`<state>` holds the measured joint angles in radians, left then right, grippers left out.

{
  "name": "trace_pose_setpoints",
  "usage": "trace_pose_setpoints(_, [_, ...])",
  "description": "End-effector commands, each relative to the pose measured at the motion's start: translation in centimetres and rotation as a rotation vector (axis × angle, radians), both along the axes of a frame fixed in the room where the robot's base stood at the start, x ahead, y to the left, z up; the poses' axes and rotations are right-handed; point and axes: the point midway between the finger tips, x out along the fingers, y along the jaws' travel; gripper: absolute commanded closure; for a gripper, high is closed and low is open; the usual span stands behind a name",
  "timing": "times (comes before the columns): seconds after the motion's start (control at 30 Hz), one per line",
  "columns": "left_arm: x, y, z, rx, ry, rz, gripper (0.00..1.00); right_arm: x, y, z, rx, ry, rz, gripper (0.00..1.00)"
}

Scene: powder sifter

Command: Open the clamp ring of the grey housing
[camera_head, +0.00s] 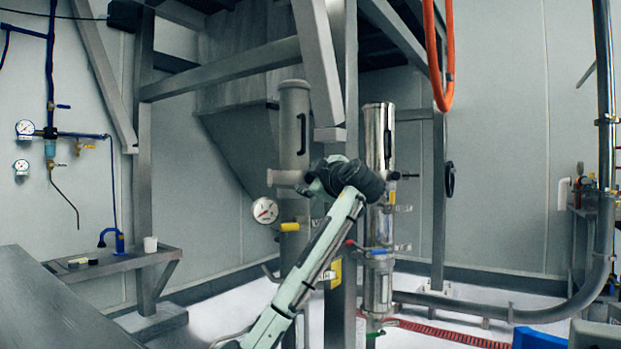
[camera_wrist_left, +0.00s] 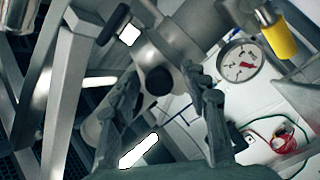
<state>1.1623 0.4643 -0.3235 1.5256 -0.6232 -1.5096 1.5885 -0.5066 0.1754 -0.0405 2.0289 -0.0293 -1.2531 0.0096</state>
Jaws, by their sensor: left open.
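The grey housing (camera_head: 293,120) is an upright matte cylinder left of a thick post in the head view. Its clamp ring (camera_head: 286,178) is a grey band at its lower end, above the gauge. My left gripper (camera_head: 308,181) is beside the ring, partly blending with it. In the left wrist view, my left gripper (camera_wrist_left: 163,82) is open, its two fingers apart on either side of a dark round knob (camera_wrist_left: 158,79) on the grey housing. I cannot tell whether either finger touches it. The ring's far side is hidden. My right gripper is not in view.
A round gauge (camera_head: 265,210) and a yellow-handled valve (camera_head: 290,227) sit just below the ring. A shiny steel cylinder (camera_head: 379,140) stands right of the post. A small shelf (camera_head: 120,262) is at the left.

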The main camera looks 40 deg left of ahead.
Motion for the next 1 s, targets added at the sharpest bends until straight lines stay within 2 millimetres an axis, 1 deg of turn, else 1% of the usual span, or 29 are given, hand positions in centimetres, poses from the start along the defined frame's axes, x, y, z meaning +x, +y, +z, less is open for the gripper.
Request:
trace_pose_setpoints(0.03, [-0.01, -0.01, 0.00, 0.000, 0.000, 0.000, 0.55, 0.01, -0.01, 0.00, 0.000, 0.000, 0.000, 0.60])
trace_pose_setpoints(0.07, [0.00, -0.02, -0.01, 0.000, 0.000, 0.000, 0.57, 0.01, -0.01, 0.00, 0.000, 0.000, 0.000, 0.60])
trace_pose_setpoints(0.4, [-0.01, -0.04, -0.02, -0.001, 0.000, -0.001, 0.99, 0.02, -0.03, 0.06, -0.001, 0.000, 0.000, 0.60])
trace_pose_setpoints(0.87, [-0.11, -0.06, -0.15, -0.001, 0.001, -0.010, 1.00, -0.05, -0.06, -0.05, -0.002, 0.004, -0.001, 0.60])
trace_pose_setpoints(1.0, [-0.38, -0.12, -0.27, -0.001, 0.000, -0.035, 1.00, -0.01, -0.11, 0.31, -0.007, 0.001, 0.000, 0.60])
